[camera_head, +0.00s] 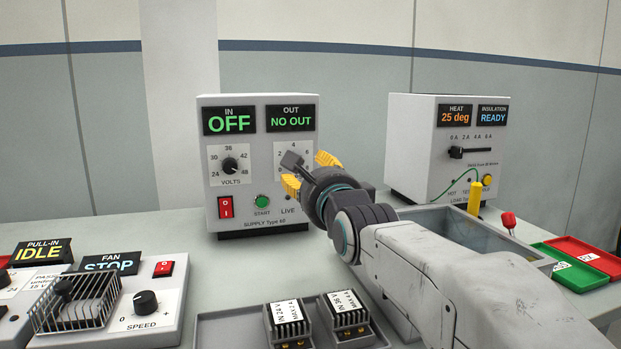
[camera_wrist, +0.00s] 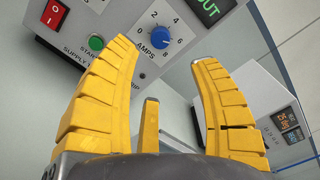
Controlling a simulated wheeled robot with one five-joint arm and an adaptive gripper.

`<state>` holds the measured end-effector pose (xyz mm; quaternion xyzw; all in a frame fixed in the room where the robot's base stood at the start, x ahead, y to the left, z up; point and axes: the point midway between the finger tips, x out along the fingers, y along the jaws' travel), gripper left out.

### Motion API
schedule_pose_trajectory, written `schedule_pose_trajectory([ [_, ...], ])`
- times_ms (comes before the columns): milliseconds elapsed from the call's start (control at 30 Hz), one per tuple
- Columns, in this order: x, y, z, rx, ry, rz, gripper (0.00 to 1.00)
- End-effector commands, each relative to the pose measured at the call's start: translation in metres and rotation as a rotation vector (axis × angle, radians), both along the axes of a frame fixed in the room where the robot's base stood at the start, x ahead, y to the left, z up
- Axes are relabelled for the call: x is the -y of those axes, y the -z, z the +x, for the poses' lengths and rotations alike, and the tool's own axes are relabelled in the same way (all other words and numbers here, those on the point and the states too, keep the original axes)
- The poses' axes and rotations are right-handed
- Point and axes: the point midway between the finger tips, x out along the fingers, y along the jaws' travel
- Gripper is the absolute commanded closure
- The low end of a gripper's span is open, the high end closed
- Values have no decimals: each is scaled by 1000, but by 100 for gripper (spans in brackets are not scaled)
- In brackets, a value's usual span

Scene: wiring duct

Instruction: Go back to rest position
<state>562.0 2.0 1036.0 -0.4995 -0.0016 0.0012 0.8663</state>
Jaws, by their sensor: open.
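My gripper (camera_head: 308,174) has yellow fingers and reaches in front of the right side of the supply box (camera_head: 212,150). In the wrist view my gripper (camera_wrist: 165,75) is open and nothing shows between its fingers. The blue AMPS knob (camera_wrist: 166,45) lies ahead of the fingers, a little beyond the left fingertip. I cannot tell whether a finger touches it. The supply shows OFF on its IN display (camera_head: 229,120) and NO OUT on its OUT display (camera_head: 291,118).
A load box (camera_head: 420,150) reading 25 deg and READY stands to the right. A grey bin (camera_head: 470,232) and green (camera_head: 560,268) and red (camera_head: 590,255) trays lie at right. Two converter modules (camera_head: 288,318) (camera_head: 347,312) sit in front. A fan panel (camera_head: 150,330) stands at front left.

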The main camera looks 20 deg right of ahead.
Motion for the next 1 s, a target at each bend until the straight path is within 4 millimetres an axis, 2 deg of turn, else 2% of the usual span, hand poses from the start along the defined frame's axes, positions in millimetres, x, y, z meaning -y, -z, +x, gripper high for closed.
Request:
schedule_pose_trajectory([
  [267,0,-5,-4,-28,0,-49,44],
  [467,1,-10,-26,-168,-22,-280,44],
  [767,2,-4,-89,-453,-185,-775,44],
  [1000,2,-1,-153,-637,-432,-1145,44],
])
